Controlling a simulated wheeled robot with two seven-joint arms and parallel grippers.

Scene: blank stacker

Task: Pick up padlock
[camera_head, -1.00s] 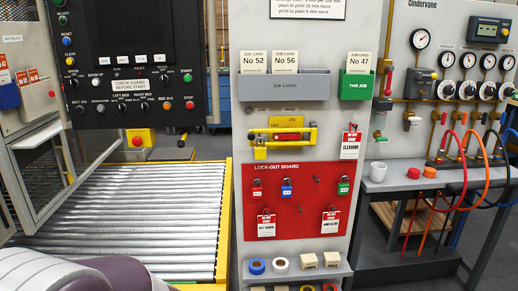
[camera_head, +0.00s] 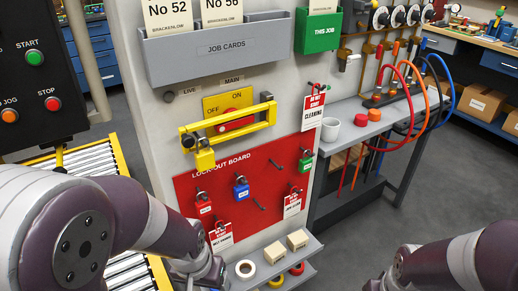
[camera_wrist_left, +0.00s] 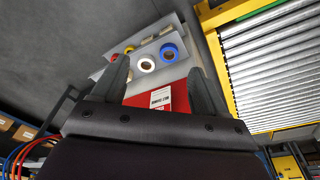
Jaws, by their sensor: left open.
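Several padlocks show in the head view: a red padlock (camera_head: 203,203), a blue padlock (camera_head: 241,187) and a green padlock (camera_head: 306,162) hang on the red lock-out board (camera_head: 275,165). A yellow padlock (camera_head: 204,158) hangs at the left end of the yellow bar over the on/off switch. Which padlock the task means cannot be told. My left gripper (camera_wrist_left: 158,68) is open and empty in the left wrist view, pointing toward the shelf and the board's lower edge. In the head view its jaws are hidden behind my arm, low and left of the board. My right gripper is out of view.
Tags, such as the cleaning tag (camera_head: 313,112), hang on and near the board. A shelf (camera_head: 275,262) below holds tape rolls and small blocks. The roller conveyor (camera_head: 95,165) is on the left, a side table (camera_head: 365,125) on the right. Open floor lies at lower right.

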